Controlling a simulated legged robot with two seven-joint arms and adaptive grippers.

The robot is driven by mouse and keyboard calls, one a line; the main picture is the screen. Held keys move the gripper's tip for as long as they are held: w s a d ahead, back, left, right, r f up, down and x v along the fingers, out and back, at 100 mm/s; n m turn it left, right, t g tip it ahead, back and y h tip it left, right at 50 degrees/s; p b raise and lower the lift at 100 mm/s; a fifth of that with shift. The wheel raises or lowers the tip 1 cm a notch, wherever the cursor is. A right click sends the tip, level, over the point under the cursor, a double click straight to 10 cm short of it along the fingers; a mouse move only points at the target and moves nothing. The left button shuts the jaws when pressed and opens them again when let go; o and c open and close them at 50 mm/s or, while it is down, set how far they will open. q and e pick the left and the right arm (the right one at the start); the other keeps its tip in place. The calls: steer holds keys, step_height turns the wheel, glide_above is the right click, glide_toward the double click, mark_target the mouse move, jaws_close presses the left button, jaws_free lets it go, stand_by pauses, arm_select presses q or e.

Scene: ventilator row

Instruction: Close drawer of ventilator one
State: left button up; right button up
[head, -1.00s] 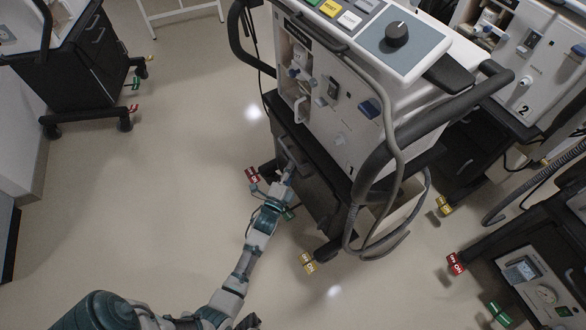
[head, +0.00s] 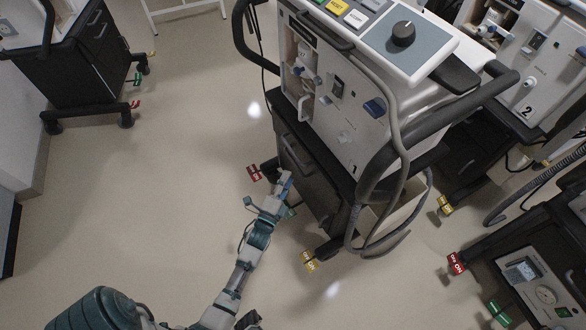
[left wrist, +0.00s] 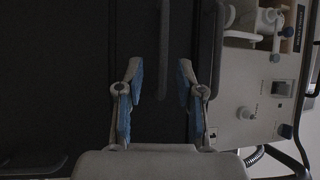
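Ventilator one (head: 345,110), marked "1", stands in the middle of the head view on a black wheeled base. Its drawer (head: 308,172) is the dark front in that base, with a bar handle near its top. The drawer front looks about flush with the cabinet, though the angle makes a small gap hard to judge. My left gripper (head: 284,182) is just in front of the drawer front. In the left wrist view my left gripper (left wrist: 160,80) is open and empty, its blue-padded fingers apart, facing the dark front and a bar handle (left wrist: 164,45). My right gripper is not seen.
Red (head: 254,173) and yellow (head: 309,260) caster tabs stick out by the base. A grey hose (head: 401,150) hangs at its right. Ventilator two (head: 520,85) and another unit (head: 540,285) stand right. A black cart (head: 95,65) is far left. The left floor is clear.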

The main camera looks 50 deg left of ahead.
arm_select(q)
steer(key=v, duration=0.6)
steer(key=shift+s, duration=0.2)
steer(key=shift+f, duration=0.15)
steer(key=shift+a, duration=0.15)
